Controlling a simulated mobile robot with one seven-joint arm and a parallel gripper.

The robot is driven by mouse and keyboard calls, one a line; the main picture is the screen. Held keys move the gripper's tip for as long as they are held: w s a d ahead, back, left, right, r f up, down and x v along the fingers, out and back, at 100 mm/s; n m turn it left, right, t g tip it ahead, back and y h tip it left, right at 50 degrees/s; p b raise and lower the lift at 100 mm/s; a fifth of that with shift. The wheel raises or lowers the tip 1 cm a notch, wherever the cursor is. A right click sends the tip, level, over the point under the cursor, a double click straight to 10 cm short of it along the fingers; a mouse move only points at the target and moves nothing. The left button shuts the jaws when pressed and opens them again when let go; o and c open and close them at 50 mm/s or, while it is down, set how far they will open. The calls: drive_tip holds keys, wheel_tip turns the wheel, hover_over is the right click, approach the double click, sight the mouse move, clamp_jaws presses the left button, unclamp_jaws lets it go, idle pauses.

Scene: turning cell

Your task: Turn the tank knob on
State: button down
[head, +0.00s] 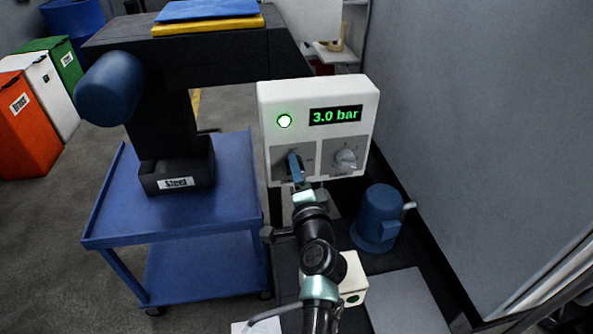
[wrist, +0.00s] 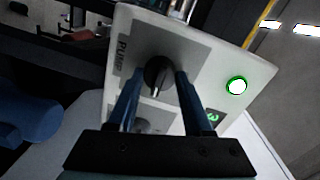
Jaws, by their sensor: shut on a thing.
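A white control panel (head: 318,92) carries two knobs side by side. The left knob, dark grey in the wrist view (wrist: 158,76), has a label reading PUMP beside it. My gripper (head: 297,168) is shut on this knob, with its blue fingers on either side; the wrist view shows the fingers too (wrist: 160,82). The fingers hide much of this knob in the head view. The right knob (head: 346,160) is light grey and free; its label is too small to read. In the wrist view it is partly hidden behind the fingers.
A green light (head: 284,121) is lit and a display (head: 335,115) reads 3.0 bar. A blue pump-like unit (head: 378,215) stands below the panel at right. A blue cart (head: 235,205) is at left, and a grey wall (head: 470,120) is close on the right.

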drive_tip(key=shift+m, duration=0.3)
idle(0.4)
drive_tip(key=shift+c, duration=1.6)
unclamp_jaws()
drive_tip(key=f+p+v, duration=0.1)
drive_tip(key=v, duration=1.2)
drive_tip(key=shift+r, duration=0.45)
drive_tip(key=shift+r, duration=0.1)
